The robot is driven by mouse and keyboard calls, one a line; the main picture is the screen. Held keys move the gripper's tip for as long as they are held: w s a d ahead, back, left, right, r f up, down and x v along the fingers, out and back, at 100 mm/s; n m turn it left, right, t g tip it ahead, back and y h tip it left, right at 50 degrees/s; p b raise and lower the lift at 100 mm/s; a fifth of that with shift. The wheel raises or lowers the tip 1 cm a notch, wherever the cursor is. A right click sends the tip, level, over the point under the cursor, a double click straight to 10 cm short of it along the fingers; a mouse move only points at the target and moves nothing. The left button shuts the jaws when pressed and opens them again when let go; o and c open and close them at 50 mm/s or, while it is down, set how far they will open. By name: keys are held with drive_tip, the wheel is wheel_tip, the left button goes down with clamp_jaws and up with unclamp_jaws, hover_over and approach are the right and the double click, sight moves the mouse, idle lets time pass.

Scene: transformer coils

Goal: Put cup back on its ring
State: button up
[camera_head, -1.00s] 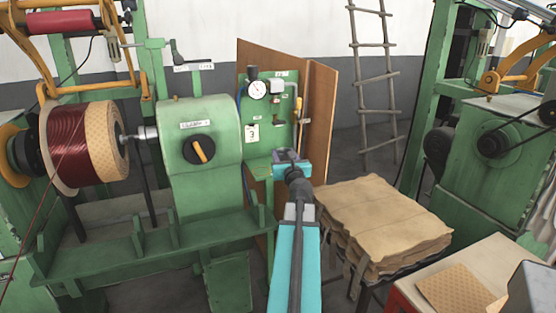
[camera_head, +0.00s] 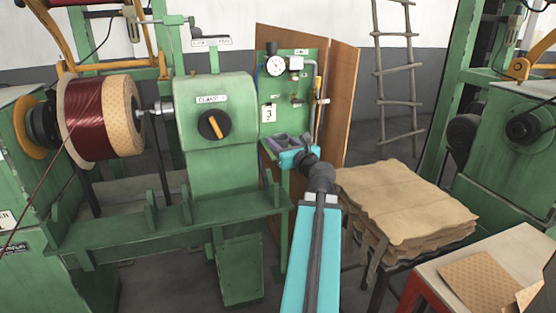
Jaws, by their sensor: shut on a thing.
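My teal arm reaches up from the bottom to the front of the green gauge panel (camera_head: 280,80). My gripper (camera_head: 289,152) is at its far end, at the small tray (camera_head: 270,150) below the panel, seen from behind and small. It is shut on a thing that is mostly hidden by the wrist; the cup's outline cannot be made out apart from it. The ring cannot be picked out either; the lower right of the panel is partly covered by my wrist.
The green winding machine (camera_head: 215,120) with a coil of red wire (camera_head: 88,118) stands left. A stack of brown sheets (camera_head: 405,205) lies close on the right of my arm. A brown board (camera_head: 340,90) stands behind the panel, a ladder (camera_head: 397,70) farther back.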

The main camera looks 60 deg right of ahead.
sight(281, 145)
drive_tip(key=a+b, duration=0.1)
drive_tip(key=s+a+b, duration=0.1)
drive_tip(key=b, duration=0.1)
drive_tip(key=shift+f+y, duration=0.2)
drive_tip(key=shift+y, duration=0.1)
drive_tip(key=b, duration=0.1)
drive_tip(key=s+b, duration=0.1)
drive_tip(key=b, duration=0.1)
drive_tip(key=shift+s+a+r, duration=0.1)
drive_tip(key=shift+a+r, duration=0.15)
drive_tip(key=shift+b, duration=0.35)
drive_tip(key=shift+d+p, duration=0.2)
drive_tip(key=shift+p, duration=0.45)
drive_tip(key=shift+w+d+r+p, duration=0.15)
drive_tip(key=shift+w+p, duration=0.1)
drive_tip(key=shift+p, duration=0.15)
drive_tip(key=w+d+p, duration=0.1)
drive_tip(key=p, duration=0.3)
drive_tip(key=shift+w+d+p, duration=0.1)
drive_tip(key=shift+d+p, duration=0.1)
drive_tip(key=shift+p, duration=0.15)
drive_tip(key=shift+w+d+f+b, duration=0.2)
drive_tip(key=shift+w+d+f, duration=0.1)
drive_tip(key=shift+w+d, duration=1.2)
drive_tip(key=shift+w+d+f+b, duration=0.15)
drive_tip(key=shift+w+d+f, duration=0.2)
drive_tip(key=shift+w+d, duration=1.1)
drive_tip(key=shift+w+d+f+b, duration=0.25)
drive_tip(key=shift+w+d, duration=0.8)
drive_tip(key=shift+d, duration=0.85)
